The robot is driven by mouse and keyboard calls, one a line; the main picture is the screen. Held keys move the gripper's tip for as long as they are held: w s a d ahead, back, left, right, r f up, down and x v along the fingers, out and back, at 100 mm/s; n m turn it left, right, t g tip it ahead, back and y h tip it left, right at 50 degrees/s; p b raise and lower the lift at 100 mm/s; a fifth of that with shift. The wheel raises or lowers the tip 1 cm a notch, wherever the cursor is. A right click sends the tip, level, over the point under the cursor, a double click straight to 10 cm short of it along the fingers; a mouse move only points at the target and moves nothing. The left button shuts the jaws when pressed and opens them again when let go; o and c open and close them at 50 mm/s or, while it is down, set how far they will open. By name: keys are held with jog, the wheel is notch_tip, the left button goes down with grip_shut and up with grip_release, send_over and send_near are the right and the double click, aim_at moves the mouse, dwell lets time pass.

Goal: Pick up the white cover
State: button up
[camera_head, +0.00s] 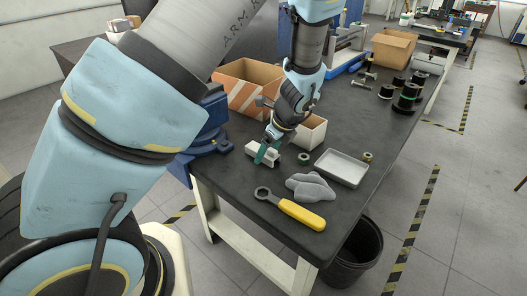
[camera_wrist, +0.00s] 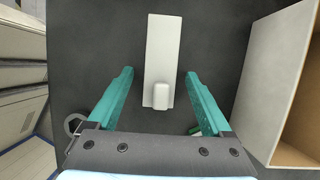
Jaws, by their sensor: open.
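The white cover (camera_wrist: 162,45) is a long narrow piece with a small raised block at its near end. It lies on the dark table top. My gripper (camera_wrist: 158,82) is open in the wrist view, with one green finger on each side of the cover's line and a gap to each side. In the head view the cover (camera_head: 252,150) shows beside my gripper (camera_head: 267,152), partly hidden by the green fingers. Whether the fingertips touch the table cannot be told.
A small open box (camera_head: 312,131) stands close at the right; it also shows in the wrist view (camera_wrist: 275,80). A blue vise (camera_head: 209,135) stands to the left. A grey tray (camera_head: 342,167), grey gloves (camera_head: 309,187) and a yellow-handled wrench (camera_head: 301,213) lie nearer the front.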

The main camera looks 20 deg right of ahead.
grip_shut()
dwell(0.8)
